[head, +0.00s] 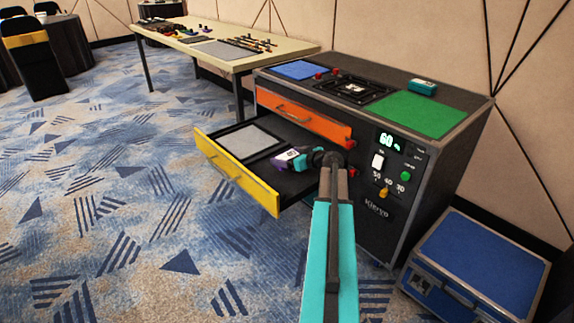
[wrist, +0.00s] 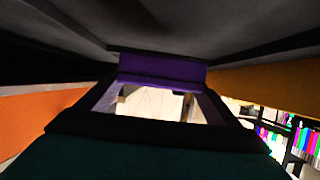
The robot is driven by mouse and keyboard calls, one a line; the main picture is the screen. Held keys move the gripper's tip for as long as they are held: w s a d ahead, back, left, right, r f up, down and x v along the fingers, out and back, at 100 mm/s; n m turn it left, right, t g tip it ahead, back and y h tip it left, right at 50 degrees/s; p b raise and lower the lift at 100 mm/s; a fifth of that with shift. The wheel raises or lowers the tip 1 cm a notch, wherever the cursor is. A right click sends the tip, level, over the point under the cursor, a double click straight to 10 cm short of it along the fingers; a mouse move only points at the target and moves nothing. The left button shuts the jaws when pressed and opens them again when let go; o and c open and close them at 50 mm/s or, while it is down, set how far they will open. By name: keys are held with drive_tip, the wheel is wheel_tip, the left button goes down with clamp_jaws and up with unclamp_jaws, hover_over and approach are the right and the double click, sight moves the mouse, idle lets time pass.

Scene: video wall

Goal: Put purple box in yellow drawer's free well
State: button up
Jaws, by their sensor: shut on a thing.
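The yellow drawer (head: 238,174) is pulled out of the dark cabinet. A light grey panel with a dark rim (head: 250,141) fills its left part. The dark right part (head: 288,186) shows no object lying in it, though my arm hides some of it. My gripper (head: 297,160) is shut on the purple box (head: 286,155), which looks purple and white. It is over the drawer, near the grey panel; its exact height above the drawer floor is unclear. In the wrist view, a purple surface of the box (wrist: 160,72) shows between dark gripper parts.
The orange drawer (head: 305,117), just above, looks slightly open. The cabinet top (head: 320,82) carries blue and green mats and a teal item (head: 422,87). A blue case (head: 478,262) stands at right. A table (head: 225,58) with small items is behind. The carpet at left is clear.

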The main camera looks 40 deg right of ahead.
drive_tip(key=shift+f+b, duration=0.35)
drive_tip(key=shift+f, duration=1.45)
drive_tip(key=shift+f, duration=0.15)
drive_tip(key=o, duration=1)
drive_tip(key=shift+o, duration=0.2)
drive_tip(key=shift+s+r, duration=0.2)
drive_tip(key=shift+r, duration=0.05)
drive_tip(key=p+v, duration=0.1)
drive_tip(key=v, duration=1)
drive_tip(key=shift+s, duration=0.3)
